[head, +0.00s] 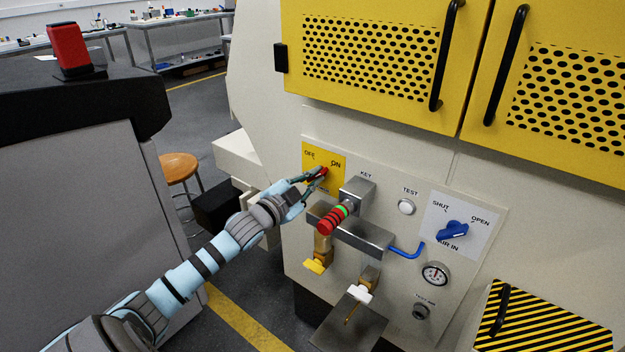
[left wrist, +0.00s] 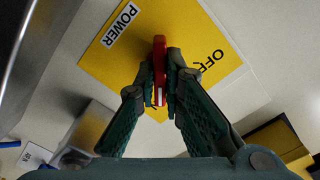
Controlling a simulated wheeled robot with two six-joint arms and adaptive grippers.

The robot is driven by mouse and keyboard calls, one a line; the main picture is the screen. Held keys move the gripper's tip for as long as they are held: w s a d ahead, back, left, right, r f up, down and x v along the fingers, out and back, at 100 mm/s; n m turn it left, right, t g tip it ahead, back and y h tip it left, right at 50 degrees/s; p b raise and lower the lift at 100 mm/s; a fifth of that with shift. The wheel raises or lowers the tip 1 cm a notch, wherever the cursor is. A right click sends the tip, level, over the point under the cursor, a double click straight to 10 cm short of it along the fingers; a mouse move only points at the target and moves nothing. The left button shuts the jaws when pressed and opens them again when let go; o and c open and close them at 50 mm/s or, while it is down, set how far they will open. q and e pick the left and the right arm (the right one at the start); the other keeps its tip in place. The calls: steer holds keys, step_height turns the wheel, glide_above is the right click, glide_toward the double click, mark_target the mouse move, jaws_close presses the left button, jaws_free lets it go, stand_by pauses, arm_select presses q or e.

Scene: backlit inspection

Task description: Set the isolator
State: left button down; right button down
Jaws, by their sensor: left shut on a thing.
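My left gripper (head: 317,177) is shut on this handle. In the left wrist view, the two fingers (left wrist: 160,84) press on both sides of the red handle (left wrist: 159,55), whose white mark faces the bottom of the picture. The yellow plate (left wrist: 187,40) shows POWER and OFF there; its ON label is hidden. I cannot tell exactly which mark the handle points to. My right gripper is not in view.
A metal block (head: 356,196) with a red-and-green cylinder (head: 333,219) stands out just right of the gripper. A metal bar (head: 350,231) is below. A blue air valve (head: 452,231) sits to the right. Yellow perforated doors (head: 372,50) are above. A stool (head: 179,166) stands left.

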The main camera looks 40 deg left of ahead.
arm_select(q)
steer(key=shift+f, duration=0.1)
stand_by(0.3)
steer(key=c, duration=1.7)
jaws_free()
step_height(320, 180, up, 10)
steer(key=shift+r, duration=0.1)
